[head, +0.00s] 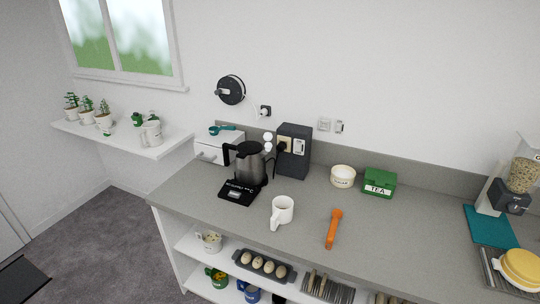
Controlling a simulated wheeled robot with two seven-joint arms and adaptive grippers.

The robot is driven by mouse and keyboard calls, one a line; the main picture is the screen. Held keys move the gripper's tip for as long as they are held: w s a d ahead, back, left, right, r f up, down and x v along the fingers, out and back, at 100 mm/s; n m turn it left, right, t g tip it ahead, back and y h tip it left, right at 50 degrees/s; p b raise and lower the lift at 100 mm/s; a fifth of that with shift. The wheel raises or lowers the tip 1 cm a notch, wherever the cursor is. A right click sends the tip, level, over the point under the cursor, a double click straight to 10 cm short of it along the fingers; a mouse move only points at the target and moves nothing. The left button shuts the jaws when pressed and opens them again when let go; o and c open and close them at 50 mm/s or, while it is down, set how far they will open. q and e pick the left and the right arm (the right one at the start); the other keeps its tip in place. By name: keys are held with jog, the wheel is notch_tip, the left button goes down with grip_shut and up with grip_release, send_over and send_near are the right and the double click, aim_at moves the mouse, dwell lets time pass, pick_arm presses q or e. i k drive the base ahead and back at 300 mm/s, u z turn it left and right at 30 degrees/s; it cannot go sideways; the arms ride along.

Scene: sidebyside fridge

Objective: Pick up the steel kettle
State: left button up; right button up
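The steel kettle (250,165) stands upright toward the left end of the grey counter. It has a dark metal body, a black lid and a black handle (229,154) on its left side. A black base or scale (239,192) with a small display lies at its front left; I cannot tell whether the kettle rests on it. Neither of my grippers shows in the head view.
A white mug (282,211) stands in front right of the kettle. A dark box appliance (293,150) is behind right, and a white drawer box (213,147) behind left. An orange utensil (333,229), cream bowl (343,176) and green tea tin (379,183) are farther right.

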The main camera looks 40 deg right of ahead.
aim_at(251, 170)
jog(key=z, duration=0.8)
jog(key=i, duration=1.3)
jog(key=z, duration=0.75)
